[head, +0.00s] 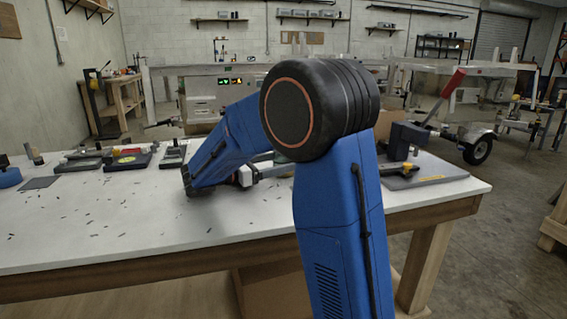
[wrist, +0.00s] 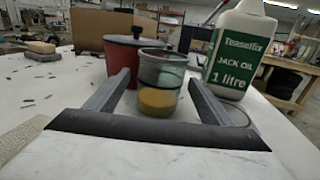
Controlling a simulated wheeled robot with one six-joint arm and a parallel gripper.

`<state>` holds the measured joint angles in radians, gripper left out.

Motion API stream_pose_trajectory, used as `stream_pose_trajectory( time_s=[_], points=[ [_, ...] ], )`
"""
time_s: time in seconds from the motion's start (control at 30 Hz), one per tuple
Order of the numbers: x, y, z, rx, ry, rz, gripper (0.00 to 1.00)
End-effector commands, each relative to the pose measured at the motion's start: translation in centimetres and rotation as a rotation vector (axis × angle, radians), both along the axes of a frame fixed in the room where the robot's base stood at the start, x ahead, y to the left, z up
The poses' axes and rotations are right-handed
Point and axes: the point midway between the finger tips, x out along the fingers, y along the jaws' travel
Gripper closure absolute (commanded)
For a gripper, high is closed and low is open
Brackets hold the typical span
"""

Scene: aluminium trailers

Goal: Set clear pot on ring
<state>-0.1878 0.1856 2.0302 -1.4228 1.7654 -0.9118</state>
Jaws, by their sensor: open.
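The clear pot (wrist: 159,84) stands upright in the wrist view, with yellow-brown liquid in its lower part. My gripper (wrist: 158,77) is open, one finger on each side of the pot. Gaps show between pot and fingers, and I cannot tell how deep the pot sits between them. A thin dark curved line (wrist: 246,122) lies on the white table right of the right finger. It may be part of the ring, but most of it is hidden. In the head view, my blue arm hides the pot and the fingertips.
A red pot with a black lid (wrist: 118,57) stands close behind the clear pot. A white oil bottle (wrist: 238,52) stands to the right. In the head view, trays and a dark board (head: 130,158) lie left on the table (head: 120,225), and a grey plate (head: 432,174) lies right.

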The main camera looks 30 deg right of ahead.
Motion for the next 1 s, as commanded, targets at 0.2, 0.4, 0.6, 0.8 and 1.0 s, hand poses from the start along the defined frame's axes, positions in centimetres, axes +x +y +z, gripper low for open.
stream_pose_trajectory(
  time_s=[0.2, 0.4, 0.6, 0.8, 1.0],
  points=[
    [-0.1, -1.6, 0.0, 0.000, -0.001, 0.000, 0.25],
    [-0.1, -1.7, 0.0, 0.000, -0.001, 0.001, 0.25],
    [-0.1, -1.6, 0.0, 0.000, -0.001, 0.001, 0.68],
    [-0.1, -1.6, 0.0, 0.000, -0.001, 0.001, 0.77],
    [-0.1, -1.6, 0.9, 0.000, -0.003, 0.001, 0.77]
  ],
)
